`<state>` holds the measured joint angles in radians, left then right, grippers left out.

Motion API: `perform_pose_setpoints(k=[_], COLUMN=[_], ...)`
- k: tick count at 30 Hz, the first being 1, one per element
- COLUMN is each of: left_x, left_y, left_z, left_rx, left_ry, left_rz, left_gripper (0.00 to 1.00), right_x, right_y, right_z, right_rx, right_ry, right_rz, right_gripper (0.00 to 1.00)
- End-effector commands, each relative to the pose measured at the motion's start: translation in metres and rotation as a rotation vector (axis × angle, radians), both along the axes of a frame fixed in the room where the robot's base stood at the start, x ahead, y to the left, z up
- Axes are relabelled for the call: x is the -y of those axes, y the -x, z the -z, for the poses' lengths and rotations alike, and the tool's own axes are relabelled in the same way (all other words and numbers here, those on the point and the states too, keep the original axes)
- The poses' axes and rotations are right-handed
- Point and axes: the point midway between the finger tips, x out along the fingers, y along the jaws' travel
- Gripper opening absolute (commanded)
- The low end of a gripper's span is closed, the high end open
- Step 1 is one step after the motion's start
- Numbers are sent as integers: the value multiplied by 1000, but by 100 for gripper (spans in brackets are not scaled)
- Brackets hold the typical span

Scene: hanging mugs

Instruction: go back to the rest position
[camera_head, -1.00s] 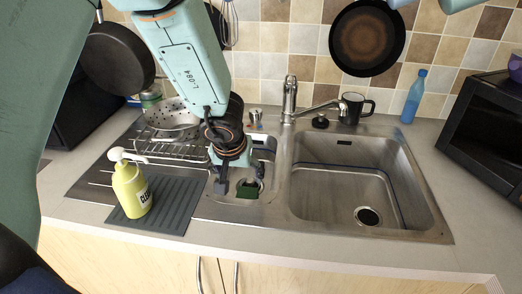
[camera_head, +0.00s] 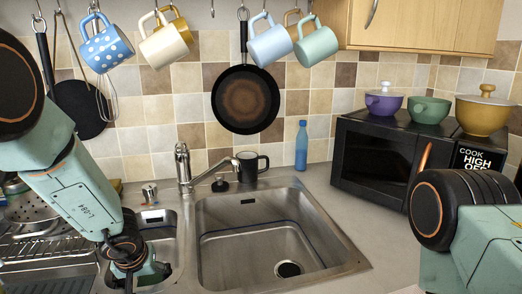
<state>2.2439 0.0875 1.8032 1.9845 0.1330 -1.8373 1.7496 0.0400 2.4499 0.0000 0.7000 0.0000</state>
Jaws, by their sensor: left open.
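My left gripper (camera_head: 140,278) hangs at the lower left over the small sink basin (camera_head: 160,235). It is open, and its fingertips are at or past the lower picture edge. I see nothing held between the fingers. My right arm (camera_head: 450,215) shows at the lower right, but its gripper is out of view. Several mugs hang from the hooks above: a blue polka-dot mug (camera_head: 106,48), a cream mug (camera_head: 164,46), a light blue mug (camera_head: 270,46) and a mint mug (camera_head: 315,46). Yellow and tan mugs are partly hidden behind others.
A black mug (camera_head: 250,165) stands behind the large sink (camera_head: 275,240), beside the tap (camera_head: 184,168). A blue bottle (camera_head: 301,146) stands left of the black microwave (camera_head: 380,155). Pots sit on top of the microwave. A wire dish rack (camera_head: 45,245) is at the left.

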Motion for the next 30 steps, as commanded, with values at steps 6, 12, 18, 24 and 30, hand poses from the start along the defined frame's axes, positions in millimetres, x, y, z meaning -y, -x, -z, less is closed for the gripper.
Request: perform_pose_setpoints(k=[6, 12, 18, 24, 30], left_x=[0, 0, 0, 0, 3], left_y=[0, 0, 0, 0, 9], left_z=[7, 7, 5, -4, -31], left_rx=[1, 1, 1, 1, 0], left_ry=[1, 0, 1, -1, 0], left_rz=[0, 1, 0, 1, 1], left_gripper=[80, 80, 80, 80, 80], right_x=[0, 0, 0, 0, 0], right_y=[0, 0, 0, 0, 0], right_z=[3, 2, 2, -3, -19], right_rx=[0, 0, 0, 1, 0], right_ry=[0, 0, 0, 0, 0], right_rz=[0, 0, 0, 0, 0], right_gripper=[40, 40, 40, 40, 40])
